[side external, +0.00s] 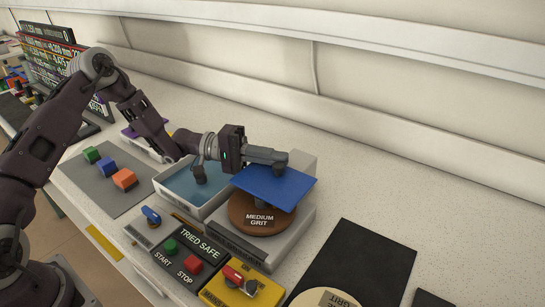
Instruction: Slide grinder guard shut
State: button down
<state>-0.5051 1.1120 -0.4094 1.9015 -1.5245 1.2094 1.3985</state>
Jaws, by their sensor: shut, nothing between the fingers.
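The grinder guard is a flat blue plate (270,190) above the grinder's brown disc (262,216), which is labelled MEDIUM GRIT. The plate covers the back part of the disc, and the disc's front part shows uncovered. The disc sits on a grey grinder base (268,251). My gripper (280,160) is shut and empty, at the plate's back edge. I cannot tell whether it touches the plate. The gripper hides part of that back edge.
A white tray with a blue inside (163,188) stands left of the grinder. In front are a TRIED SAFE panel (188,258) with START and STOP buttons and a yellow box with a red switch (240,285). Several coloured blocks lie on a grey mat (86,191). A black mat (360,270) lies right.

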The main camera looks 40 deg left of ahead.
jog(key=w, duration=0.2)
jog(key=shift+w+a, duration=0.1)
jog(key=shift+w, duration=0.25)
jog(key=v, duration=0.9)
jog(key=shift+w+a, duration=0.2)
jog(key=shift+a, duration=0.15)
jog(key=shift+s+r, duration=0.2)
jog(key=s+d+r+m+g, duration=0.1)
jog(key=s, duration=0.1)
jog(key=s+d+r+m+g+y, duration=0.1)
jog(key=d+r, duration=0.1)
jog(key=s+d+r+g+y, duration=0.1)
jog(key=s+d+g, duration=0.1)
jog(key=shift+s+d+r+m, duration=0.15)
jog(key=shift+s+r+m, duration=0.15)
jog(key=shift+r+m, duration=0.1)
jog(key=s+d+r+m+g+y, duration=0.1)
jog(key=s+r+y, duration=0.3)
jog(key=s, duration=0.6)
jog(key=s+d+r+m+y, duration=0.1)
jog(key=s+r+y, duration=0.1)
jog(key=s+y, duration=0.6)
jog(key=s+a+t+y, duration=0.1)
jog(key=s+a+t, duration=0.1)
jog(key=s, duration=0.3)
jog(key=s+a+r+n+t+y, duration=0.1)
jog(key=s+a+t+y, duration=0.1)
jog(key=s+a, duration=0.2)
jog(key=shift+s+t, duration=0.4)
jog(key=shift+s, duration=0.3)
